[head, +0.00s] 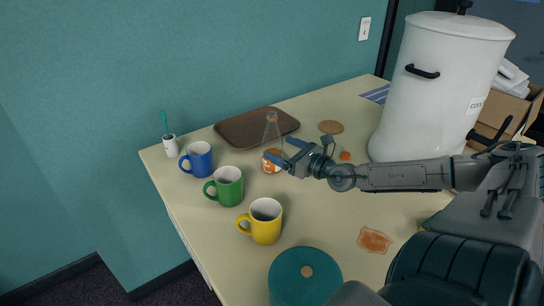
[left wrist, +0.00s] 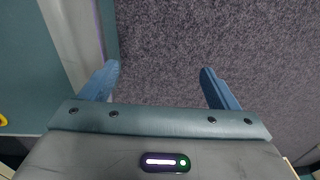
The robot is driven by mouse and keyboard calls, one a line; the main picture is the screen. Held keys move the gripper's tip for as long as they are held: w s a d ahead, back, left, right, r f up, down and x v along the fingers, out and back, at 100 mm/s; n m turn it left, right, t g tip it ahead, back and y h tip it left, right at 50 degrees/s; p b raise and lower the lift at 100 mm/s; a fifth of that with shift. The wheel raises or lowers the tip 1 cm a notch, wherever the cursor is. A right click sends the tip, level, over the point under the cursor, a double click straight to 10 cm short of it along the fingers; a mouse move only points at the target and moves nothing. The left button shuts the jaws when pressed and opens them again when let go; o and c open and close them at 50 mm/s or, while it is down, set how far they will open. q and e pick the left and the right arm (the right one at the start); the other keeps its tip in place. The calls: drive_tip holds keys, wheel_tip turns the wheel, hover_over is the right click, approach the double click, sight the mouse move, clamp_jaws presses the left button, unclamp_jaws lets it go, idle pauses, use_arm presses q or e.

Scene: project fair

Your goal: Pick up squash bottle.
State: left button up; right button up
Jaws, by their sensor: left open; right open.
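The squash bottle (head: 272,130) is clear with an orange and white lower part and stands upright on the table in the head view, just in front of the brown tray. My right gripper (head: 277,148) is open, with its blue fingertips at the bottle and partly covering it. I cannot tell whether the fingers touch it. My left gripper (left wrist: 160,70) is open and empty in the left wrist view, over dark carpet. The left gripper does not show clearly in the head view.
Blue (head: 200,160), green (head: 229,187) and yellow (head: 265,222) mugs stand left of the bottle. The tray (head: 235,132) is behind it. A large white lidded container (head: 435,95) stands right.

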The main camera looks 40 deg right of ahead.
sight(281, 148)
drive_tip(key=shift+w+a, duration=0.15)
drive_tip(key=shift+w, duration=0.3)
drive_tip(key=shift+b, duration=0.3)
drive_tip(key=shift+w+f+b, duration=0.1)
drive_tip(key=shift+w+b, duration=0.6)
drive_tip(key=shift+b, duration=0.15)
drive_tip(key=shift+w, duration=0.3)
drive_tip(key=shift+w+a, duration=0.1)
drive_tip(key=shift+w, duration=0.45)
drive_tip(key=w+p, duration=0.1)
drive_tip(key=p, duration=0.3)
drive_tip(key=shift+r+p, duration=0.35)
drive_tip(key=shift+r, duration=0.05)
drive_tip(key=shift+w+f+p, duration=0.1)
drive_tip(key=shift+w+p, duration=0.3)
drive_tip(key=shift+p, duration=0.3)
use_arm(q)
drive_tip(key=r, duration=0.3)
drive_tip(key=shift+s+a+r, duration=0.1)
drive_tip(key=shift+s, duration=0.15)
use_arm(e)
drive_tip(key=shift+w+a+f, duration=0.15)
drive_tip(key=shift+a+f, duration=0.05)
drive_tip(key=shift+a, duration=0.05)
